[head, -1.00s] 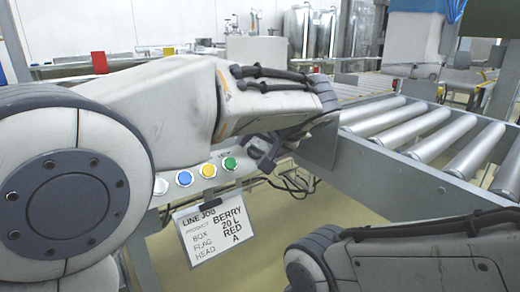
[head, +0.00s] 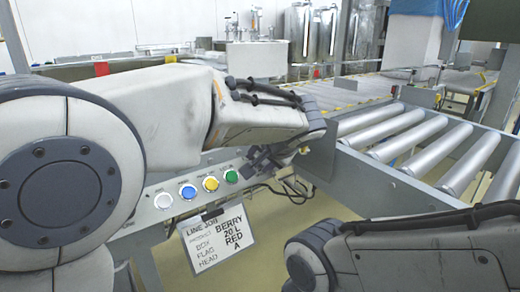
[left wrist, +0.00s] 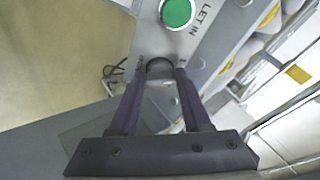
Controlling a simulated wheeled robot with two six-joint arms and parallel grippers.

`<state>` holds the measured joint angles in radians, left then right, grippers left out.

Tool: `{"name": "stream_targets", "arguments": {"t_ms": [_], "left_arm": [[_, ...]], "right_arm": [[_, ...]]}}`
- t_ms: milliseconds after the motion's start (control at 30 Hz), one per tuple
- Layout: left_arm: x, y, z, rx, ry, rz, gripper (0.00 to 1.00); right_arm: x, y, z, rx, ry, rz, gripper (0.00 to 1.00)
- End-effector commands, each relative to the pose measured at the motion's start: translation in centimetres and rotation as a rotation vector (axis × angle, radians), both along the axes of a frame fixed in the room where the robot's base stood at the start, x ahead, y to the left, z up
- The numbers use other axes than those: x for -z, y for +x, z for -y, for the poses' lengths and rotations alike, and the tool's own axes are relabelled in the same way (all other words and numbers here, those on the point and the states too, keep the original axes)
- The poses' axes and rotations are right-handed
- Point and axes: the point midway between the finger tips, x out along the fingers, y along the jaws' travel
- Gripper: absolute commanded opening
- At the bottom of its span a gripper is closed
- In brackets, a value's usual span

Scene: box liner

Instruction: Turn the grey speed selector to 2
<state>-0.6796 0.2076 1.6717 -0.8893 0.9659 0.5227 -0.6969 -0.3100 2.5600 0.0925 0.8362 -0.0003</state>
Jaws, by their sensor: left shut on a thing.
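My left gripper (head: 266,160) is at the right end of the button panel (head: 142,243), just right of the green button (head: 231,176). In the left wrist view its two fingers (left wrist: 161,72) close from both sides on a small dark round knob (left wrist: 160,63), the speed selector, below the "LET IN" label. The fingers hide much of the knob. Its pointer and the number it points to cannot be read. My right arm shows at the lower right of the head view, but its gripper is out of the picture.
White (head: 163,201), blue (head: 188,192) and yellow (head: 211,183) buttons sit left of the green one. A job card (head: 217,246) hangs below, reading BERRY, 20 L, RED, A. A roller conveyor (head: 425,140) runs at the right. Cables hang below the panel.

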Motion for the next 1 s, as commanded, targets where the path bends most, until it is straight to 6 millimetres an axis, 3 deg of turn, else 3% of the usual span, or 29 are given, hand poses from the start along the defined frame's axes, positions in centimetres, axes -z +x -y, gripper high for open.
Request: {"name": "stream_targets", "arguments": {"t_ms": [33, 100, 433, 700, 1000], "left_arm": [[-0.7, -0.1, -0.1, 0.03, 0.023, -0.02, 0.0], [-0.7, -0.1, -0.1, 0.074, 0.055, -0.043, 0.0], [-0.6, 0.0, -0.2, 0.247, 0.177, -0.131, 0.0], [-0.4, 0.1, -0.2, 0.319, 0.228, -0.168, 0.0], [-0.2, 0.1, -0.2, 0.336, 0.24, -0.176, 0.0]], "right_arm": [[-1.5, 0.0, 0.0, 0.0, 0.0, 0.0, 0.78], [-2.5, 0.0, 0.0, 0.0, 0.0, 0.0, 0.78], [-6.2, 0.0, 0.0, 0.0, 0.0, 0.0, 0.78], [-7.6, 0.0, 0.0, 0.0, 0.0, 0.0, 0.78], [-7.8, 0.0, 0.0, 0.0, 0.0, 0.0, 0.78]]}}
